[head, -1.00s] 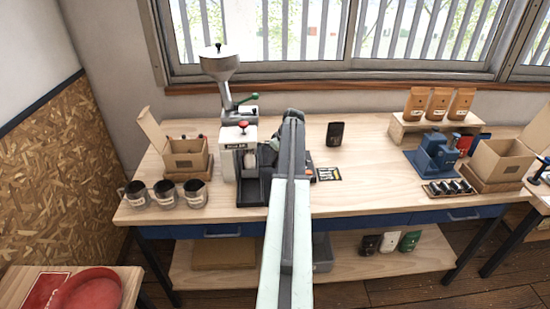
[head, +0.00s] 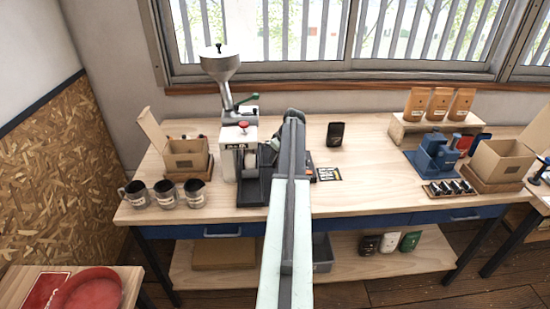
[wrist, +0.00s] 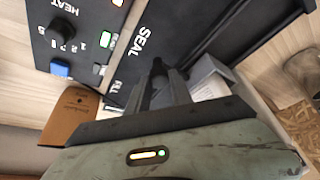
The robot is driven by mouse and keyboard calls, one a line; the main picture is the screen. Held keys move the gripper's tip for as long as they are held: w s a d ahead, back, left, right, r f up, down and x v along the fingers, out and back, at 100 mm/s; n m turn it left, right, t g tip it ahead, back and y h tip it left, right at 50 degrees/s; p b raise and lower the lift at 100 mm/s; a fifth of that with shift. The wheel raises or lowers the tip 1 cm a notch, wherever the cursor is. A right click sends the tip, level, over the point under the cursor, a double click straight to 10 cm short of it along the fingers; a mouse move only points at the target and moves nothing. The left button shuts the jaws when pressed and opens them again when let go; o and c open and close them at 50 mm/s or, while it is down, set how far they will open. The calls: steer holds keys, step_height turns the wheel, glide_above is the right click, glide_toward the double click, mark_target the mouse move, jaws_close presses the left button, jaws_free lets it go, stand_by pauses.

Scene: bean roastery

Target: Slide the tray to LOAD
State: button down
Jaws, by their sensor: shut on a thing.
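A white sealing machine (head: 240,135) with a funnel on top and a red knob stands at the left of the bench. A black tray-like base (head: 250,193) extends from its front toward the bench edge. In the wrist view, a black surface marked SEAL (wrist: 138,55) runs diagonally, with another label partly hidden by my gripper. My gripper (wrist: 162,80) is shut on a dark upright handle over this surface. A pale box-like piece (wrist: 208,72) sits just right of the fingers. In the head view my arm hides part of the grip. No LOAD label is readable.
A black panel marked HEAT (wrist: 75,40) has a knob and coloured buttons. Several steel jugs (head: 165,193) and an open carton (head: 187,160) stand left of the machine.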

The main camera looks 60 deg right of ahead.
steer(key=s+a, duration=0.2)
steer(key=a, duration=0.1)
steer(key=s+a, duration=0.3)
steer(key=a, duration=0.1)
steer(key=s+a, duration=0.3)
steer(key=shift+a+f, duration=0.1)
steer(key=shift+a, duration=0.3)
steer(key=c, duration=1.1)
jaws_free()
steer(key=shift+a, duration=0.1)
steer(key=shift+c, duration=0.2)
steer(key=shift+s+r+p, duration=0.1)
steer(key=shift+r+p, duration=0.3)
steer(key=shift+r, duration=0.05)
steer(key=p+v, duration=0.6)
steer(key=v, duration=0.1)
